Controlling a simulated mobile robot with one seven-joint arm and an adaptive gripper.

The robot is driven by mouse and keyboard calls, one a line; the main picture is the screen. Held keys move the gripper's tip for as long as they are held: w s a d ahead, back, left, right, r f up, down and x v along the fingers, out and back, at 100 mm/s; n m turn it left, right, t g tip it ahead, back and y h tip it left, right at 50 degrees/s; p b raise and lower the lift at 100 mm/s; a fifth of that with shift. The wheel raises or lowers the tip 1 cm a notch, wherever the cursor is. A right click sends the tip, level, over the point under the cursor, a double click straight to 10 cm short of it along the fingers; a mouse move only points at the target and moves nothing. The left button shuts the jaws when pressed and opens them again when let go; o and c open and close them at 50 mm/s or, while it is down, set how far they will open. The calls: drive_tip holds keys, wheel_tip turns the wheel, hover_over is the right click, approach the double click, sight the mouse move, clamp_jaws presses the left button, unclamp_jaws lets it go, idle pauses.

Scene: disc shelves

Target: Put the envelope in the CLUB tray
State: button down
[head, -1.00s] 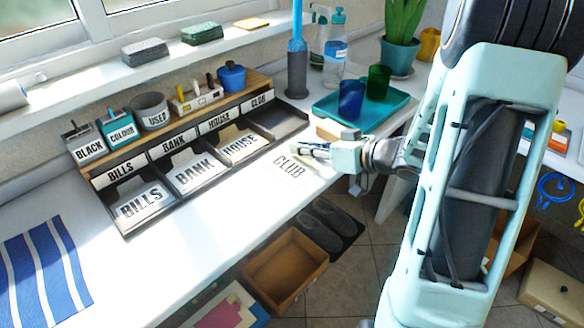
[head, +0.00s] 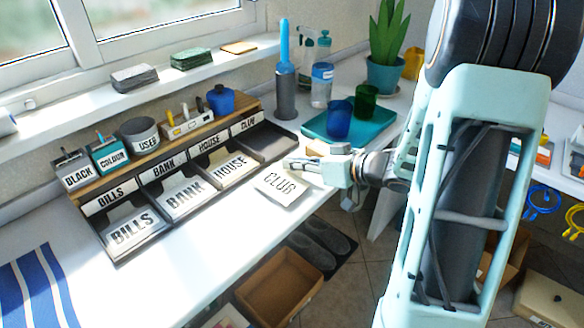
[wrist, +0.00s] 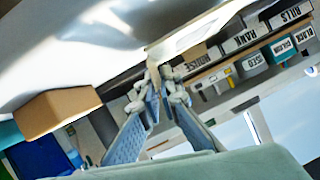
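The envelope (head: 270,192), a pale sheet marked CLUB, is at the counter's front edge, right of the HOUSE tray. Its outline is clear and it looks slightly raised. My gripper (head: 292,163) is at its far right edge. In the wrist view my fingertips (wrist: 155,70) come together on the pale edge of the envelope (wrist: 185,42). The CLUB tray (head: 275,143) is the rightmost compartment of the dark sorter, behind the envelope. It looks empty, with its label (head: 244,124) above.
The BILLS (head: 132,232), BANK (head: 186,198) and HOUSE (head: 231,168) envelopes lie in the other compartments. A teal tray (head: 368,140) with cups stands right of the CLUB tray. A small tan box (head: 317,148) is beside my gripper. An open brown box (head: 278,283) is below the counter.

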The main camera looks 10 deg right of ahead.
drive_tip(key=s+d+r+p, duration=0.3)
drive_tip(key=s+r+p, duration=0.4)
drive_tip(key=s+r, duration=0.55)
drive_tip(key=w+a+f, duration=0.1)
drive_tip(key=w, duration=0.2)
drive_tip(key=w+f+n+g+y, duration=0.1)
drive_tip(key=w+f, duration=0.1)
drive_tip(key=w+a+f+n+g+y, duration=0.1)
drive_tip(key=w+f, duration=0.1)
drive_tip(key=w, duration=0.1)
drive_tip(key=shift+w+a+f+p, duration=0.1)
drive_tip(key=shift+w+a+p, duration=0.25)
wheel_tip(320, 180, up, 18)
drive_tip(key=p, duration=2.4)
drive_tip(key=shift+p, duration=0.3)
